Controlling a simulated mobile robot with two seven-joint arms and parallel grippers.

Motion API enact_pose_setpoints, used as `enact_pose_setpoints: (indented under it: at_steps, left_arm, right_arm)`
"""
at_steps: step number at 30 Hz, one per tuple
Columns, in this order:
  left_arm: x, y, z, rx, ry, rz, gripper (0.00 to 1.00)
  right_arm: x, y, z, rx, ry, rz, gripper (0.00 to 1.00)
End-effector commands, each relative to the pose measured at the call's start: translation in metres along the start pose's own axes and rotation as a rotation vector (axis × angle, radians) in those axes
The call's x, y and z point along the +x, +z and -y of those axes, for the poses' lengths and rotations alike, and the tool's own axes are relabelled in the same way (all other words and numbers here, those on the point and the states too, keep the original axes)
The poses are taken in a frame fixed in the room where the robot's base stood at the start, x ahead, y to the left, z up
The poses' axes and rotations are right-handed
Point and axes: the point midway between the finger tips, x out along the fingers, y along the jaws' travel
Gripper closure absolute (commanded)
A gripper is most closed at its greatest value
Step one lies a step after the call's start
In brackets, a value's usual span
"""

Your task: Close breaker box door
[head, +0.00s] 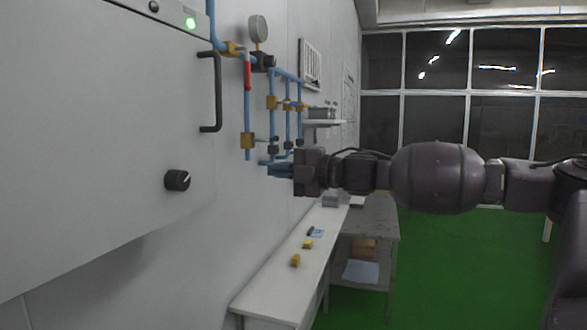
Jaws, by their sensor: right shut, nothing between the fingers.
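The breaker box (90,140) fills the left side of the head view, with a large pale grey front panel. It has a black bar handle (211,92) near its right edge, a black knob (177,180) lower down and a lit green lamp (190,22) at the top. I cannot tell whether its door is fully shut. My right gripper (270,169) comes in from the right and points left. It is shut and empty, to the right of the knob and apart from the handle in the picture. My left gripper is not in view.
Blue pipes (272,125) with yellow fittings and a round gauge (258,29) run along the wall behind my right gripper. A narrow white bench (280,280) below holds small yellow pieces (296,260). A grey table (372,222) stands beyond it. Green floor (450,260) lies open to the right.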

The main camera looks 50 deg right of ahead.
Motion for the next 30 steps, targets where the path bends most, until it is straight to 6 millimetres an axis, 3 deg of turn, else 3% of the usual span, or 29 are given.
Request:
enact_pose_setpoints:
  at_steps: [15,30]
  left_arm:
    - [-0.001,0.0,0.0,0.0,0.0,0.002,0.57]
    - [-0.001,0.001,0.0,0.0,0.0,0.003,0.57]
  right_arm:
    - [-0.022,0.022,0.0,0.001,-0.001,0.001,1.0]
    - [-0.025,0.029,0.0,0.003,-0.005,0.031,1.0]
